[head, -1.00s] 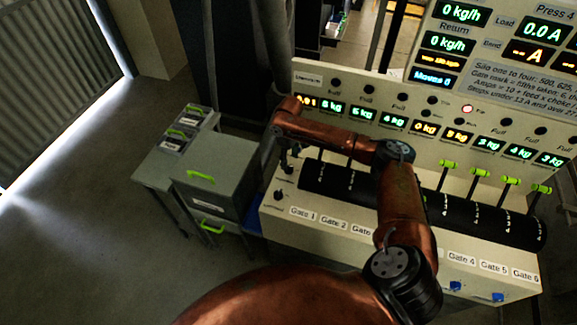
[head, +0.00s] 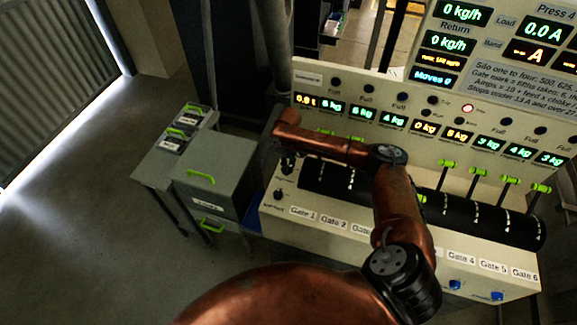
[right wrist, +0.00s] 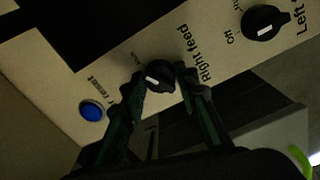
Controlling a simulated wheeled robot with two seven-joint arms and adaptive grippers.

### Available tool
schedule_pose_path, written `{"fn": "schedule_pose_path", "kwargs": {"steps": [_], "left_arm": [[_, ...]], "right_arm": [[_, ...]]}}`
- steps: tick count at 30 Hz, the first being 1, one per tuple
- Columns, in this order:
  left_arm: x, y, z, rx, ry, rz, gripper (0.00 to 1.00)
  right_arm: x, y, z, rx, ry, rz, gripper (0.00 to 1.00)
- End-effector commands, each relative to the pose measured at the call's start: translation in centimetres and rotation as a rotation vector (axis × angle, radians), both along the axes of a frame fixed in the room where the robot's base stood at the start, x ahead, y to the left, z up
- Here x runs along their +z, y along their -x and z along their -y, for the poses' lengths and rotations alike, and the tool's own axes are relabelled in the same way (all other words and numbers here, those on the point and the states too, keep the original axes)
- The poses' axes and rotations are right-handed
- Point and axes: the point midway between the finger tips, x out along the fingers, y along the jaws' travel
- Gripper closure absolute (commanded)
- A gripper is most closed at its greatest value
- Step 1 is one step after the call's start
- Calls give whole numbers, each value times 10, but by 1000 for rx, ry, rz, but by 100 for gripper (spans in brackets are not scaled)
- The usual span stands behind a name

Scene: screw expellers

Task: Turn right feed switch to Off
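The right feed switch (right wrist: 160,76) is a black round knob with a white pointer mark, on a cream panel in the right wrist view. The label "Right feed" is beside it. My right gripper (right wrist: 161,78) has one dark finger on each side of this knob. A narrow gap seems to show beside the knob, so the fingers look open around it; contact is hard to judge. In the head view my right gripper (head: 288,164) is at the panel's left end, and the right feed switch is hidden there. My left gripper is not in view.
The left feed knob (right wrist: 265,22) and a blue button (right wrist: 92,111) flank the switch. Green-handled gate levers (head: 447,165) line a black roller (head: 470,217) to the right. A grey box (head: 215,178) with a green handle stands left of the machine. Floor is clear at far left.

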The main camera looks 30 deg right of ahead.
Motion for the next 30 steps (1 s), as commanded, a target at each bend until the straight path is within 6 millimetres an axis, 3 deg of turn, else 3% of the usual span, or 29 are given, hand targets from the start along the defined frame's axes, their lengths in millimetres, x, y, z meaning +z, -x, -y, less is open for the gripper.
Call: {"fn": "schedule_pose_path", "kwargs": {"steps": [9, 20, 30], "left_arm": [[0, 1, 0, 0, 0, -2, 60], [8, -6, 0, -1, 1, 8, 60], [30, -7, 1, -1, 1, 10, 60]], "right_arm": [[0, 0, 0, 0, 0, 1, 96], [1, 0, 0, 58, -1, 0, 96], [2, 1, -1, 307, -2, -1, 96]]}}
